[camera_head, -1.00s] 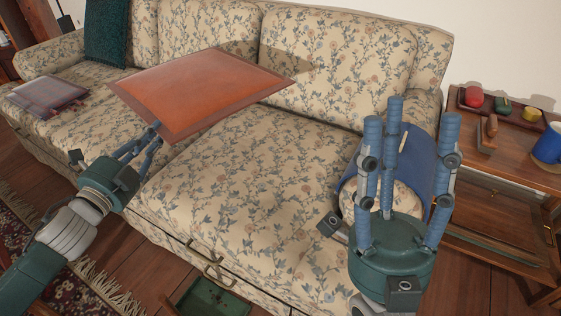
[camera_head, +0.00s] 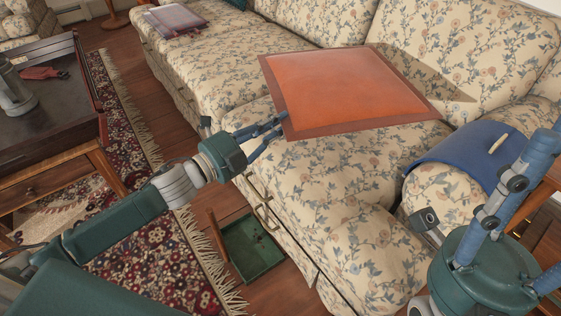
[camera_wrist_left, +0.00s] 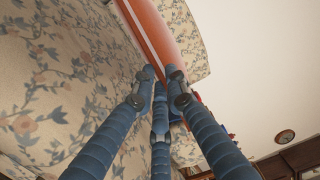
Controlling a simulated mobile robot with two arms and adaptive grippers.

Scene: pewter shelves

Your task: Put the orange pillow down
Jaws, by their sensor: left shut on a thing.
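The orange pillow (camera_head: 345,85), a flat square with a brown border, is held over the floral sofa (camera_head: 330,190). My left gripper (camera_head: 278,122) is shut on its near left corner. In the left wrist view the pillow (camera_wrist_left: 157,35) shows edge-on beyond the blue fingers (camera_wrist_left: 165,85). Whether its far edge touches the sofa's back cushion is unclear. My right gripper (camera_head: 535,175) is at the lower right, its fingers apart and empty, partly cut off by the frame edge.
A blue cloth (camera_head: 460,155) lies over the sofa's near arm. A dark folded item (camera_head: 175,20) lies on the far seat. A green tray (camera_head: 252,248) is on the floor by the sofa front. A dark wooden table (camera_head: 45,110) stands left. The near seat is clear.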

